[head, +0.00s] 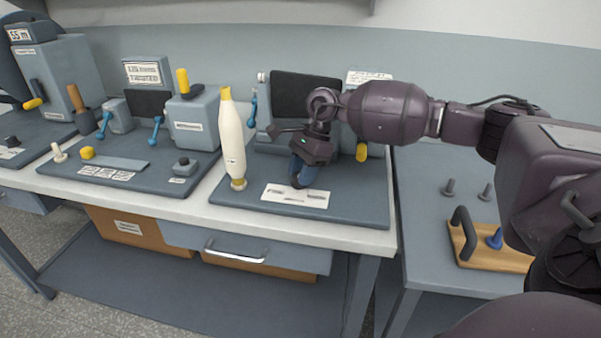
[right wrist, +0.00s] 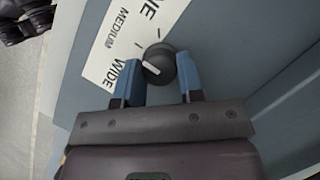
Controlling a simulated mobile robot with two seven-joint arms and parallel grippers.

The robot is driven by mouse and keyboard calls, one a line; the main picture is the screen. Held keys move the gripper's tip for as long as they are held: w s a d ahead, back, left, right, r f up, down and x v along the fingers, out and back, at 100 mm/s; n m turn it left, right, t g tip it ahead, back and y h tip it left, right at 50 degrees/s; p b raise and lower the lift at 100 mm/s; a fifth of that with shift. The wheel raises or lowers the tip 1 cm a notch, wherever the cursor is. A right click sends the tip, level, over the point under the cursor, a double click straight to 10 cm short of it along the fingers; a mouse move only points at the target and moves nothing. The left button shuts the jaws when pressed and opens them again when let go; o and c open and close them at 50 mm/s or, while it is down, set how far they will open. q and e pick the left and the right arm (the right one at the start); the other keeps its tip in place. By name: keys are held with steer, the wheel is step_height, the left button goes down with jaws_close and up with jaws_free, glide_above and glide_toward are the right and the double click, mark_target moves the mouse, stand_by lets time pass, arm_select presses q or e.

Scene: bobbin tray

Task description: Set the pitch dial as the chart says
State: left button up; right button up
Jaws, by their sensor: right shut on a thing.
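The pitch dial (right wrist: 158,65) is a dark round knob with a white pointer line, on a white label plate (right wrist: 105,60) reading WIDE, MEDIUM and a partly cut-off word ending in NE. The pointer faces left, toward the WIDE end; its exact setting is hard to tell. My right gripper (right wrist: 160,82) has its two blue fingers on either side of the dial, shut on it. In the head view my right gripper (head: 298,182) reaches down over the label plate (head: 295,196) and hides the dial. My left gripper is not in view.
A cream bobbin with a yellow tip (head: 232,140) stands upright just left of my right gripper. Small signs stand behind, one reading 135 denier TWISTED (head: 143,72), another too small to read (head: 368,77). A wooden board with a black handle (head: 493,258) lies on the right table.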

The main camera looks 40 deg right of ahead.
stand_by(0.3)
steer(key=o, duration=0.9)
steer(key=shift+r, duration=0.1)
steer(key=v, duration=1)
steer(key=shift+d+r, duration=0.15)
steer(key=shift+r, duration=0.15)
